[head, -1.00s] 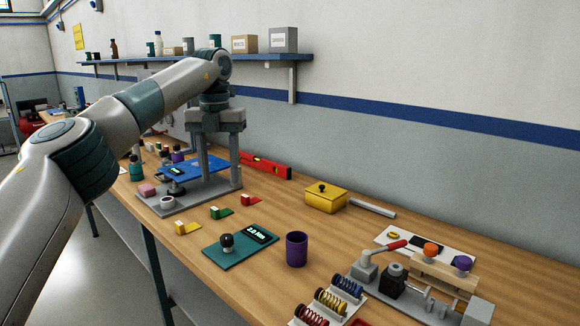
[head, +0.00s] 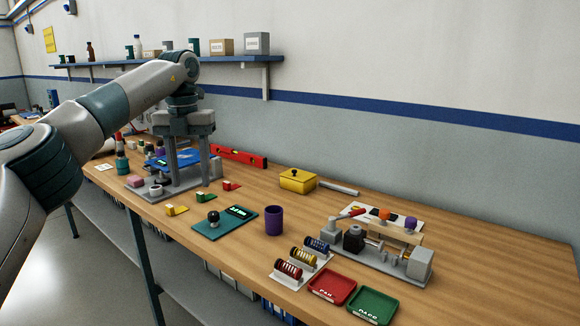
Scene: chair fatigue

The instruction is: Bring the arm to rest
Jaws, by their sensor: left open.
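My left arm comes in from the left, and its gripper (head: 188,158) points down over a grey test stand (head: 170,189) at the left part of the workbench. The gripper is open, with its fingers spread. In this view it overlaps the stand and a blue plate (head: 175,160), and I cannot tell whether it touches them. I see nothing held between the fingers. My right gripper is not in view.
The bench (head: 330,215) carries a purple cup (head: 274,220), a teal gauge pad (head: 225,222), a yellow box (head: 297,181), a red level (head: 239,157), a spring rack (head: 302,262), a lever fixture (head: 375,248), a red tray (head: 332,289) and a green tray (head: 371,305). A wall shelf (head: 235,60) is behind.

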